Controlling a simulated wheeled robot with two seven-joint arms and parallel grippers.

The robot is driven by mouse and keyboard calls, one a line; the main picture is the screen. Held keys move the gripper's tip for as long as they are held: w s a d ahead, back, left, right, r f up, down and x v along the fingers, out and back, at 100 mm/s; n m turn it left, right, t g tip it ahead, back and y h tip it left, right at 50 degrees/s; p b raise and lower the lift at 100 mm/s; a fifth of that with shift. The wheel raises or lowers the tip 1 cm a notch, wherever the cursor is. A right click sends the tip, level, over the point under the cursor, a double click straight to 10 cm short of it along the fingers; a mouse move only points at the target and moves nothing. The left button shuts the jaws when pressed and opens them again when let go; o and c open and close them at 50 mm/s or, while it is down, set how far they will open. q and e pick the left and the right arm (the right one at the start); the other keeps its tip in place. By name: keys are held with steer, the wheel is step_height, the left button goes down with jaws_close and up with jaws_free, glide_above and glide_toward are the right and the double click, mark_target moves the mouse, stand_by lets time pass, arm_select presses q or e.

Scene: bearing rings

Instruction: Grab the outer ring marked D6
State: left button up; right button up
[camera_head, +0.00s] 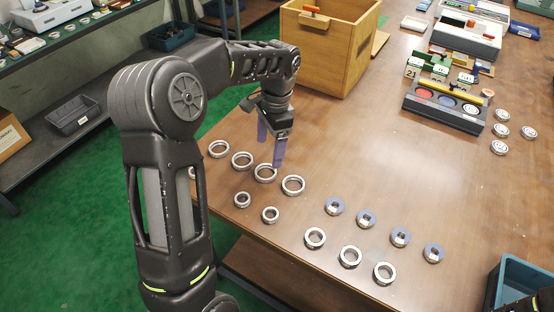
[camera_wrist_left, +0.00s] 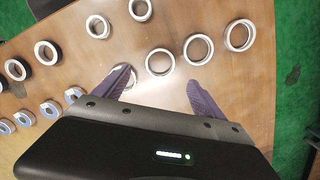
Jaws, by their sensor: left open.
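Four large steel rings lie in a row on the table; no D6 mark is legible on any. The third from the left (camera_head: 265,173) lies below my left gripper (camera_head: 271,147), which is open and points down. In the left wrist view this ring (camera_wrist_left: 160,62) shows just beyond the gap between the open fingers (camera_wrist_left: 159,78), with nothing held. The rightmost ring of the row (camera_head: 293,185) is partly hidden by a finger in the left wrist view (camera_wrist_left: 120,77). The other two are at the left (camera_head: 219,149) and beside it (camera_head: 242,161).
Two smaller rings (camera_head: 242,200) lie nearer the table's front edge. To the right are several blue-and-steel pieces (camera_head: 366,219) and three more rings (camera_head: 349,257). A wooden box (camera_head: 325,60) stands behind my left gripper. A blue bin (camera_head: 515,282) is at bottom right.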

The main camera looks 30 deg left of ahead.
mark_target(266, 171)
arm_select(q)
steer(key=shift+s+r, duration=0.1)
steer(key=shift+s, duration=0.1)
steer(key=shift+f, duration=1.35)
steer(key=shift+s, duration=0.1)
steer(key=f, duration=0.3)
steer(key=f+p, duration=0.1)
steer(key=f, duration=0.1)
steer(key=shift+s+a+f, duration=0.1)
steer(key=shift+s+a, duration=0.1)
steer(key=shift+a, duration=0.1)
steer(key=shift+c, duration=0.3)
steer(key=c, duration=1.5)
